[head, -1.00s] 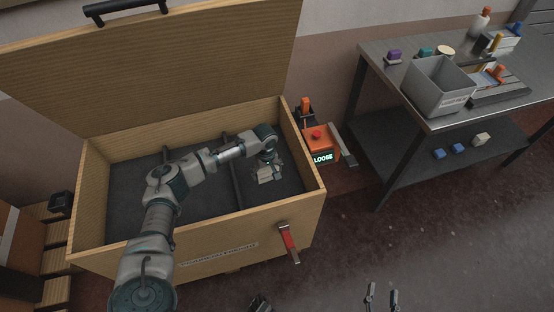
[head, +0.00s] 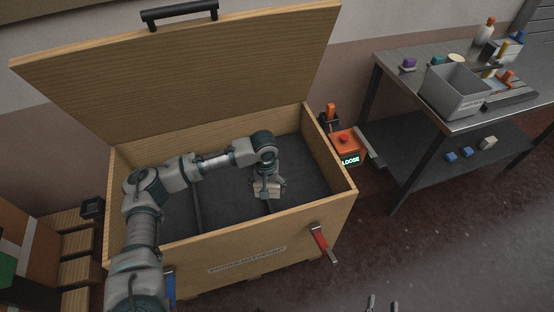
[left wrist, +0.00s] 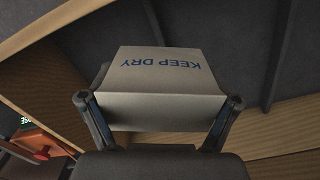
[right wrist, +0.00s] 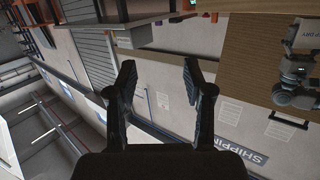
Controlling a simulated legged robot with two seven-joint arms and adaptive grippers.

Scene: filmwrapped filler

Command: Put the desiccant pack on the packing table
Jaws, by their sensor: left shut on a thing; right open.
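The desiccant pack is a pale box marked "KEEP DRY" (left wrist: 160,75) that fills the middle of the left wrist view. My left gripper (left wrist: 158,112) is shut on it, one finger on each side. In the head view the pack (head: 268,189) and left gripper (head: 267,178) are inside the open wooden crate, toward its right side. The packing table (head: 400,80) is a grey metal table at the upper right. My right gripper (right wrist: 158,80) is open and empty; its fingertips (head: 382,304) show at the head view's bottom edge.
The wooden crate (head: 345,200) has its lid (head: 180,70) raised and a red latch (head: 320,243) in front. An orange device reading "LOOSE" (head: 348,148) stands between crate and table. A grey bin (head: 455,92) and several small items occupy the tabletop. The floor in front is clear.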

